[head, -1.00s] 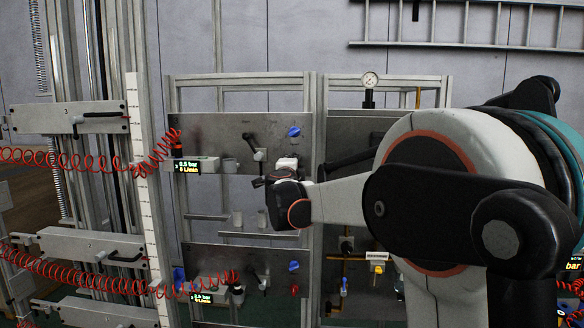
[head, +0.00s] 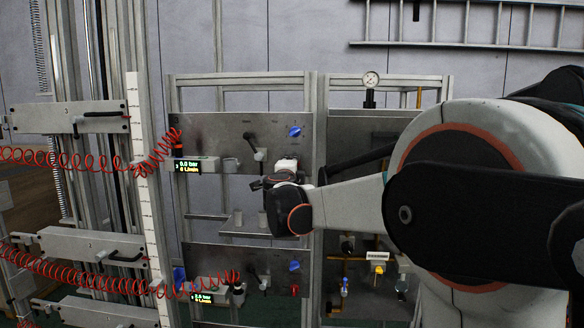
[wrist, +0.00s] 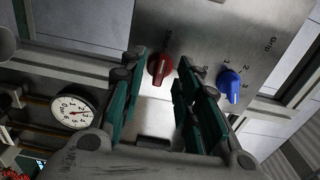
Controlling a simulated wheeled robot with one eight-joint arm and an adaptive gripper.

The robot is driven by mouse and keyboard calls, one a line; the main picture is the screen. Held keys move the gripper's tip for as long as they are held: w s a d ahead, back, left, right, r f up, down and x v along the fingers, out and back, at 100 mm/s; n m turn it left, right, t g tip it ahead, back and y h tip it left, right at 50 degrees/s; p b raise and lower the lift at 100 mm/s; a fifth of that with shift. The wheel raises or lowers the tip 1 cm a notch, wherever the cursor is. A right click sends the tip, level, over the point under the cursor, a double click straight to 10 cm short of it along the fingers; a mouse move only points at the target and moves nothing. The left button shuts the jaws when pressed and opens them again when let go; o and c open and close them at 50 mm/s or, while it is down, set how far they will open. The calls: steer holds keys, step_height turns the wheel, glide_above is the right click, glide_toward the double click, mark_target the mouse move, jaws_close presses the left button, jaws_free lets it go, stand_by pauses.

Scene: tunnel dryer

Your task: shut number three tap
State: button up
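My gripper (head: 268,183) is in front of the lower right part of the upper grey panel (head: 205,135). In the wrist view its green fingers (wrist: 160,82) stand apart. A red knob (wrist: 160,68) shows ahead between the fingertips; I cannot tell whether they touch it. A blue knob (wrist: 230,85) with a numbered scale sits to its right, outside the fingers; it also shows in the head view (head: 294,131). The upper panel has a black lever (head: 256,148) left of the gripper. No tap number is readable, so I cannot tell which is number three.
A lower panel (head: 215,262) has its own blue knob (head: 294,266) and red knob (head: 294,290). The upper display (head: 187,167) reads about 0.0 bar. A dial gauge (wrist: 72,110) is at left in the wrist view. Red coiled hoses (head: 70,160) hang at left.

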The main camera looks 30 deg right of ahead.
steer(key=v, duration=0.9)
steer(key=shift+s+a, duration=0.2)
steer(key=shift+s, duration=0.1)
steer(key=s+a+f+n+t+y+b, duration=0.1)
steer(key=s+a+f+n+y+b, duration=0.5)
steer(key=a+f+n, duration=0.25)
steer(key=s+a+f+n+y+b, duration=0.55)
steer(key=a+f+n+b, duration=0.2)
steer(key=a, duration=0.25)
steer(key=s+f+n+g+b, duration=0.3)
steer(key=s+f, duration=0.4)
steer(key=f, duration=0.3)
steer(key=s+d+f+n+g+h+b, duration=0.1)
steer(key=s+f+n+g+b, duration=0.1)
steer(key=s+f, duration=0.5)
steer(key=s+f+n+g+b, duration=0.3)
steer(key=s+f, duration=0.5)
steer(key=f, duration=0.6)
steer(key=shift+d+f+n+g+b, duration=0.35)
steer(key=shift+g+b, duration=0.15)
steer(key=shift+b, duration=0.15)
